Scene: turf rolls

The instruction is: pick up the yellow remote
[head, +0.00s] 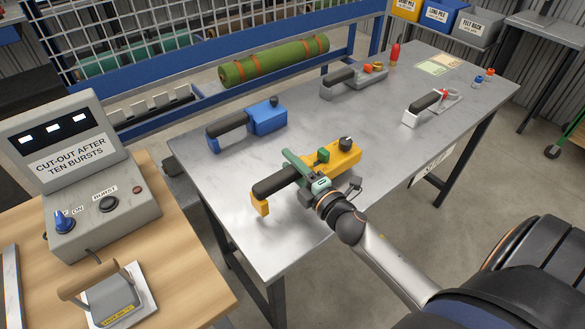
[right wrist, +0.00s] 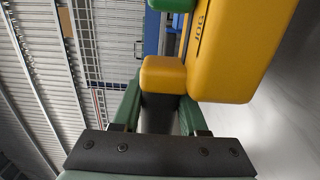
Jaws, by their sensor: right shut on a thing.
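The yellow remote (head: 346,157) is at the near side of the grey metal table (head: 225,178). It has a yellow body with a green button and a black knob, a black handle and a yellow end foot. My right gripper (head: 304,171) comes in from the lower right and is shut across the black handle near the body. In the right wrist view the gripper (right wrist: 160,118) has the dark handle between its green fingers, with the yellow remote (right wrist: 228,50) just beyond. I cannot tell whether the remote touches the table. My left gripper is not in view.
A blue remote-like device (head: 268,117) lies behind on the table, with grey ones (head: 370,79) and (head: 410,116) farther right. A green roll (head: 272,62) lies on the rack behind. A control box (head: 88,170) stands on the wooden bench at left. The table's left front is clear.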

